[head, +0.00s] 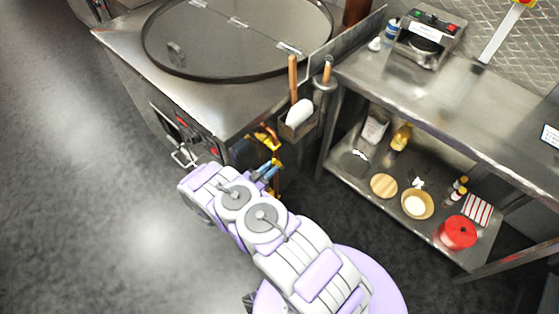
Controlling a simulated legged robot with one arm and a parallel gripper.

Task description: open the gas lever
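A yellow gas fitting (266,136) runs down the near right corner of the steel tandoor cabinet (240,100). Small blue parts (268,170) show low beside the yellow pipe, just past my arm. I cannot tell whether they are the lever's handle or part of my gripper. My white and lilac arm reaches from the bottom right up to the cabinet's front corner and covers the area below the fitting. My gripper's fingers cannot be made out, so their opening and any contact with the lever are unclear.
A round lid (235,30) covers the tandoor top. A small holder (299,125) with wooden-handled tools hangs on the cabinet's right side. A steel table (440,100) stands at right, with bowls, bottles and a red pot (458,232) on its lower shelf. The floor (90,200) at left is clear.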

